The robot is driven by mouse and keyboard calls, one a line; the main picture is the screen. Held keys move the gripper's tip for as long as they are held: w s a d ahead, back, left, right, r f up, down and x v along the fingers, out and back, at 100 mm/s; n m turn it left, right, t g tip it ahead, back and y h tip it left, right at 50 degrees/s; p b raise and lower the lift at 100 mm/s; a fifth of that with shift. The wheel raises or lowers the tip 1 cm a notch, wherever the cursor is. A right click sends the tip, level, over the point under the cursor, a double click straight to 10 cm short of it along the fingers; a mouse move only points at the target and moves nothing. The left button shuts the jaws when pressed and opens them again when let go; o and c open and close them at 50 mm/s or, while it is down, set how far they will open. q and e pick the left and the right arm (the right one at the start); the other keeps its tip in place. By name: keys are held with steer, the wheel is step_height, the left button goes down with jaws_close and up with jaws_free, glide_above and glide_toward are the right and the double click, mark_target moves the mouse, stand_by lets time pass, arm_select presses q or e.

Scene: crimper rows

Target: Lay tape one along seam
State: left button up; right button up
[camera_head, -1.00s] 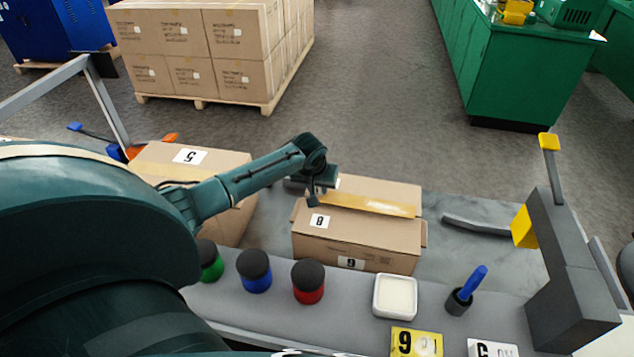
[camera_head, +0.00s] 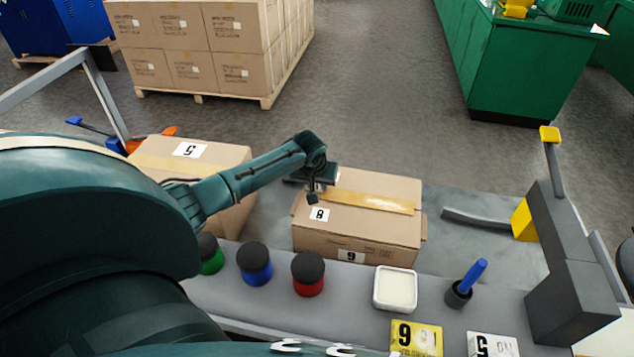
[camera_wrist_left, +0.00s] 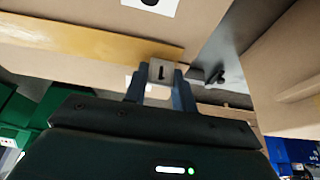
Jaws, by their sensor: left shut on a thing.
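The carton (camera_head: 340,228) with the label 8 on its top stands on the bench in the head view. An amber tape strip (camera_head: 375,202) runs across its top along the middle; it also shows in the left wrist view (camera_wrist_left: 85,37). My left gripper (camera_head: 314,192) is at the strip's left end, low by the carton's left edge. In the left wrist view its fingers (camera_wrist_left: 161,82) are shut on a small pale block marked 1 (camera_wrist_left: 161,71), at the end of the strip. I take this block as part of tape one. The seam is hidden under the strip. My right gripper is out of view.
Another carton (camera_head: 190,163), marked 5, stands left, partly behind my arm. Along the front edge are dark-lidded green, blue (camera_head: 254,266) and red (camera_head: 308,273) jars, a white dish (camera_head: 395,289) and a cup with a blue stick (camera_head: 466,284). A grey post stands right.

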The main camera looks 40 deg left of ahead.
arm_select(q)
steer(key=o, duration=1)
steer(key=p+v, duration=0.1)
steer(key=v, duration=1.2)
steer(key=shift+r, duration=0.1)
